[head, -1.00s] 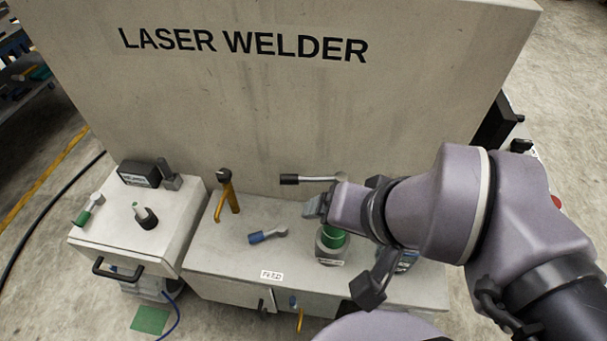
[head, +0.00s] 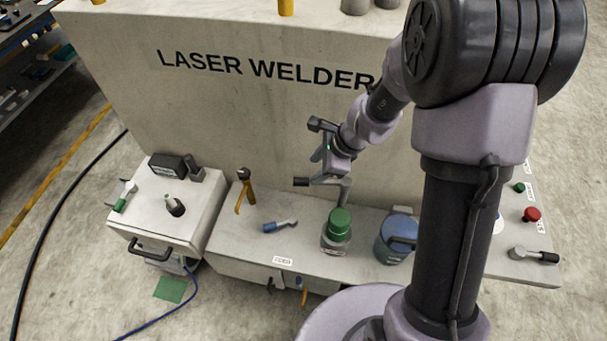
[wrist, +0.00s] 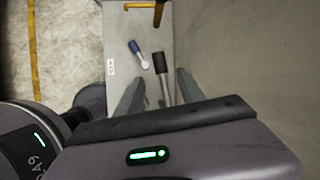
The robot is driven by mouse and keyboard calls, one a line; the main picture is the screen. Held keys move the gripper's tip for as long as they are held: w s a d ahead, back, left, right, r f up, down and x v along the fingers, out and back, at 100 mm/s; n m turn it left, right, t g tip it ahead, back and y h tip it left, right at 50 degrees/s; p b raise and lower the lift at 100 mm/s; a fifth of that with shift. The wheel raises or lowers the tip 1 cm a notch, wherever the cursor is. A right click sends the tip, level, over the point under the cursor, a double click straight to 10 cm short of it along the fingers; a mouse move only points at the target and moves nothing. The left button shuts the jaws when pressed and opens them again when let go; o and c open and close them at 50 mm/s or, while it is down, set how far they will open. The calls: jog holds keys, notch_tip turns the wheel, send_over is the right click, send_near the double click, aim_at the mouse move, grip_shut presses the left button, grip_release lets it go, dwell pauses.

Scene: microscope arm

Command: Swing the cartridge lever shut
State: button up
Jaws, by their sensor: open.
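A lever with a black grip (head: 302,182) and grey bar stands by the welder's wall, behind a green-capped cylinder (head: 338,222). No readable label confirms it as the cartridge lever. My gripper (head: 322,158) is open just above this lever. In the wrist view, the lever's grey bar lies between my open fingers (wrist: 158,92), and its black grip (wrist: 160,63) extends beyond them. I see no contact. A blue-handled lever (head: 280,226) lies on the bench top to the left, also seen in the wrist view (wrist: 134,47).
A yellow hooked post (head: 245,190) stands left on the bench. A box at the far left carries a green-handled lever (head: 125,196) and a black-based knob (head: 174,205). A blue canister (head: 396,240) stands right of the green cap. The welder wall (head: 240,120) is close behind my gripper.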

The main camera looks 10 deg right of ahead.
aim_at(303, 180)
jog(key=b+x, duration=0.2)
jog(key=x, duration=0.6)
jog(key=shift+a+f, duration=0.15)
jog(key=shift+f, duration=0.25)
grip_shut()
dwell(0.7)
